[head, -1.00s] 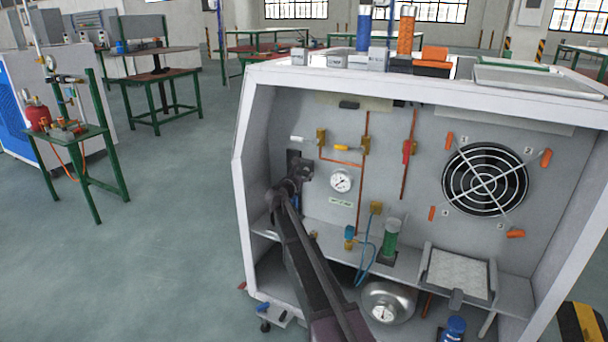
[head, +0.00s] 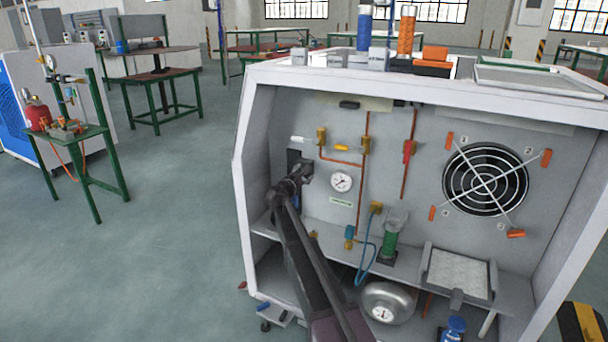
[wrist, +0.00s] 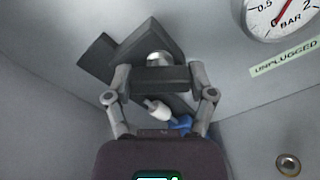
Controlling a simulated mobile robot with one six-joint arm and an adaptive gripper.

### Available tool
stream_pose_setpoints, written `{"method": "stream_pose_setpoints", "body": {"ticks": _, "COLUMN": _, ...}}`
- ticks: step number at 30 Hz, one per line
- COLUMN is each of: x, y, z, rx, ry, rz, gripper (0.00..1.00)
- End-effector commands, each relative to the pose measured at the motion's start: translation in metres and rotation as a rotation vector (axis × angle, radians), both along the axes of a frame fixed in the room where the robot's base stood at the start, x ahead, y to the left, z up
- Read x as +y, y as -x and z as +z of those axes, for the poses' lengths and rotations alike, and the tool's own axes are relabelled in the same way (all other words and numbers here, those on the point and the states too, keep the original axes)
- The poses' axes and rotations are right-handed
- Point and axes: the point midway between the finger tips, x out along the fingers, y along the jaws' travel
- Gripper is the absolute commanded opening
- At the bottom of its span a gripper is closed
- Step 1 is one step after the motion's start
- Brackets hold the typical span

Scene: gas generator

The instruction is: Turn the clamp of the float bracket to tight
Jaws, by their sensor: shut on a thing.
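The float bracket (wrist: 99,57) is a dark angled plate on the cabinet's grey back wall in the wrist view. A dark block-shaped clamp (wrist: 160,80) sits in front of it, with a round silver part just behind. My gripper (wrist: 159,78) has one finger on each side of the clamp and is shut on it. A white cylinder (wrist: 156,108) and a blue part (wrist: 180,124) show below the clamp, partly hidden by my gripper. In the head view my gripper (head: 302,174) is at the left of the back wall, covering most of the bracket.
A pressure gauge (head: 341,182) is just right of my gripper. The cabinet's left wall (head: 254,165) is close on the left. A shelf (head: 330,240) below carries a green cylinder (head: 390,240); a silver tank (head: 388,300) is under it. A fan (head: 485,180) is far right.

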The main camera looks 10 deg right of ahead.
Motion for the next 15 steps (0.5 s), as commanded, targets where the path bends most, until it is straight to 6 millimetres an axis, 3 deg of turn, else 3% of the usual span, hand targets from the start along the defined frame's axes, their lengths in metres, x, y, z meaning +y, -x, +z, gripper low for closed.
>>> {"method": "stream_pose_setpoints", "body": {"ticks": 15, "x": -0.0032, "y": -0.0003, "z": 0.0001, "rx": -0.29, "ry": -0.396, "rz": -0.006, "gripper": 0.23}}
